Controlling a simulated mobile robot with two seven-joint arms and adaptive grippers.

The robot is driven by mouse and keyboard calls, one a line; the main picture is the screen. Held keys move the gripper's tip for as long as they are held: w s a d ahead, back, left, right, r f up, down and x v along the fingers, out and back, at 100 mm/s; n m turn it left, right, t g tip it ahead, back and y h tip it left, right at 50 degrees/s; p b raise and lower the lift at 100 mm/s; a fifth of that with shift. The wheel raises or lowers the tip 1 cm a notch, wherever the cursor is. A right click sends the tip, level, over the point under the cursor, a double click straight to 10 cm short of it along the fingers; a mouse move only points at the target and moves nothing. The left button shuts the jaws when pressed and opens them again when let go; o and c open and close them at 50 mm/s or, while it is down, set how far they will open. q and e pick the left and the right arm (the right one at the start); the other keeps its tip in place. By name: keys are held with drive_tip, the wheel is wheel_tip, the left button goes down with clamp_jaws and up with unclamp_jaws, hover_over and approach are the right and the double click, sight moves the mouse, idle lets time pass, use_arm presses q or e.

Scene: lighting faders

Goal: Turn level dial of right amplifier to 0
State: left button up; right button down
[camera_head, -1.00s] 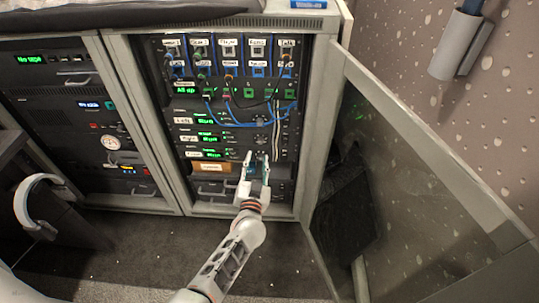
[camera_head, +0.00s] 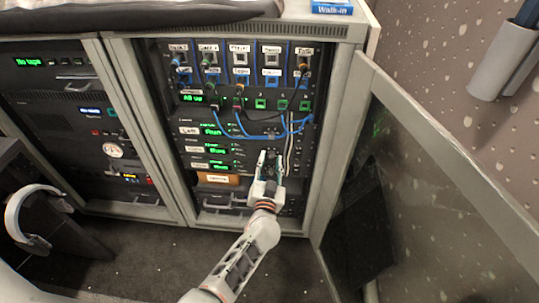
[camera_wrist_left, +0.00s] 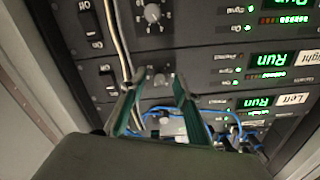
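The right amplifier (camera_head: 193,149) is the middle of three similar units in the open rack; its label and green "Run" display show. In the upside-down left wrist view its label (camera_wrist_left: 307,57) reads "Right". Its level dial (camera_wrist_left: 160,78) is a small grey knob between my fingertips in that view; whether they touch it I cannot tell. My left gripper (camera_head: 271,156) is at the rack front, fingers apart, and also shows in the left wrist view (camera_wrist_left: 160,82). It hides the dial in the head view. My right gripper is not in view.
The left amplifier (camera_head: 188,131) is above, and another unit's larger dial (camera_wrist_left: 152,13) is near. Blue cables (camera_head: 262,135) hang just above my gripper. The open glass door (camera_head: 440,190) stands at right. A second rack (camera_head: 90,115) is left.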

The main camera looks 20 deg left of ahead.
use_arm(q)
drive_tip(key=shift+w, duration=0.3)
clamp_jaws()
drive_tip(key=shift+r, duration=0.1)
